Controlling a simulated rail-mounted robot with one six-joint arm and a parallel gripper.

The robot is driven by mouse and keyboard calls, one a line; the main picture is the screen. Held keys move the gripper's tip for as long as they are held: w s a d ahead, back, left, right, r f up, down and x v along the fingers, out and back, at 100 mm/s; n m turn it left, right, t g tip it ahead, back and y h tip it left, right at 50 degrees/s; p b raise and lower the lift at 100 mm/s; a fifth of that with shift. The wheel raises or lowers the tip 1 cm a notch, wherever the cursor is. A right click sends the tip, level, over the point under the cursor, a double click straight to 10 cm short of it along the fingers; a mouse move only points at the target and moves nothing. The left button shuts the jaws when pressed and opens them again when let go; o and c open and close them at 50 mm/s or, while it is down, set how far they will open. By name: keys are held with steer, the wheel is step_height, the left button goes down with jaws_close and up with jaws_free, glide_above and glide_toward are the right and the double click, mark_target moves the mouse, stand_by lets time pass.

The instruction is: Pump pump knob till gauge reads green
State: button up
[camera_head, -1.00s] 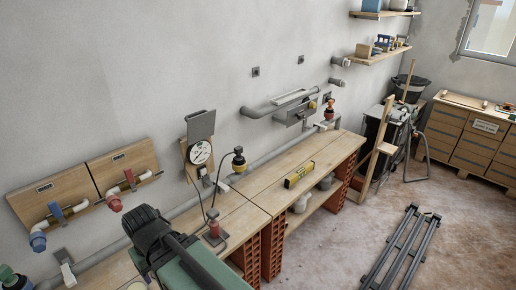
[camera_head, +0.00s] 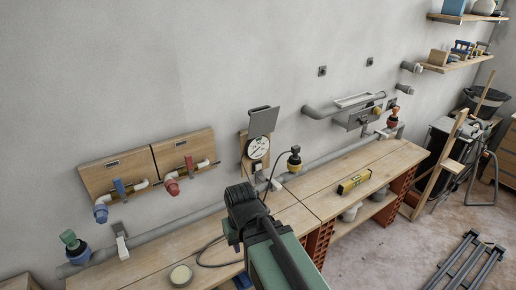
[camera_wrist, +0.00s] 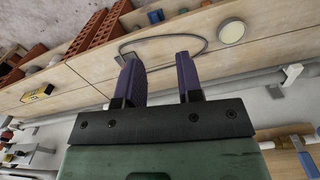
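The gauge (camera_head: 258,148), a white round dial with dark marks, hangs on a wooden board against the wall in the head view. Its needle and colours are too small to read. My gripper (camera_head: 242,210) is over the bench, in front of and below the gauge. In the wrist view my gripper (camera_wrist: 158,62) has its two purple fingers apart, with no object visible between them. The red-topped pump on the bench is hidden in the head view behind my arm and is not clear in the wrist view. Its dark hose (camera_head: 205,262) shows, also looping beyond my fingers (camera_wrist: 185,37).
Boards with red and blue valves (camera_head: 150,165) are at left. Brick supports (camera_head: 318,240) stand underneath.

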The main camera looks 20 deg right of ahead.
jaws_close()
stand_by(1.3)
